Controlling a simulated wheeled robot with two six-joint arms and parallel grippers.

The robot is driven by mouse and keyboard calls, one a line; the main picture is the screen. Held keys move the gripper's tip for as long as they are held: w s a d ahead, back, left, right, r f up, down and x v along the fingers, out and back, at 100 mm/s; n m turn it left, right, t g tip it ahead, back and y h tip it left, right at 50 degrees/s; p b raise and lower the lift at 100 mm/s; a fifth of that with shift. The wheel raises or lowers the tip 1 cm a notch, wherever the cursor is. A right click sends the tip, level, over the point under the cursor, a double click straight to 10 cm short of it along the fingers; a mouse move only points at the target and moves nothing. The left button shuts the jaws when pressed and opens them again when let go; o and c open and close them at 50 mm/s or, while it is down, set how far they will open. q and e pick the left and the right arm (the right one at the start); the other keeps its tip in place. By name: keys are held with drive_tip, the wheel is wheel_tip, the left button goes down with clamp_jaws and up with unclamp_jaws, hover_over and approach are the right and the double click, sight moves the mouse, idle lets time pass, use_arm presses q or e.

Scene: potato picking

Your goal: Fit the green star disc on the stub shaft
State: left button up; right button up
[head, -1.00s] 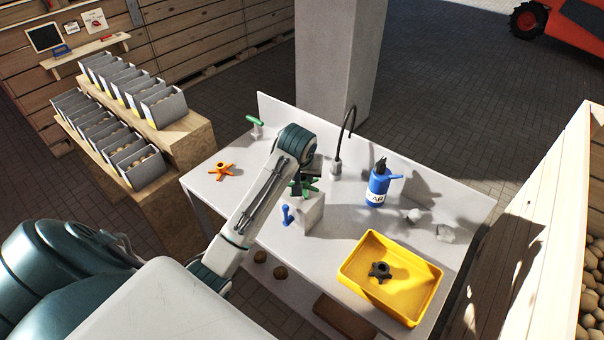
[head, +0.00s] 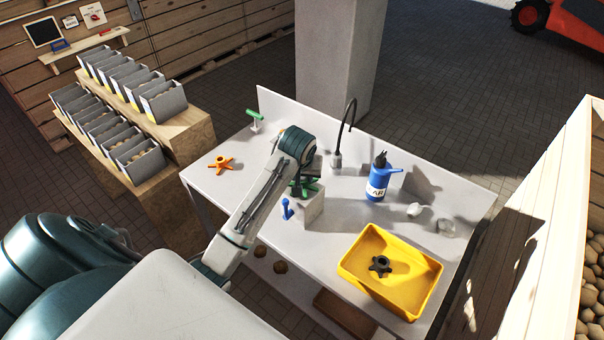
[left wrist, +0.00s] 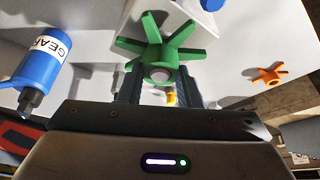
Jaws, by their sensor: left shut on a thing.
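The green star disc (head: 312,186) is in my left gripper (head: 304,180), over the top of a pale block (head: 314,209) on the bench. In the left wrist view the disc (left wrist: 183,37) has several arms spread out. Its hub is between the two dark fingers of my left gripper (left wrist: 160,86). A pale round face shows in the hub; I cannot tell whether it is the shaft's end or the bore. The stub shaft is not clearly visible. My arm and the disc hide much of the block's top. My right gripper is out of view.
A blue upright peg (head: 287,210) stands close by the block. An orange star disc (head: 221,163) lies at left. A yellow tray (head: 349,264) holds a black star piece (head: 381,265). A blue bottle (head: 378,181) and a bent-neck fixture (head: 337,160) stand behind.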

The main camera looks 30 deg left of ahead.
use_arm(q)
drive_tip(key=shift+f, duration=0.25)
drive_tip(key=o, duration=1.1)
drive_tip(key=shift+r, duration=0.1)
drive_tip(key=v, duration=1.1)
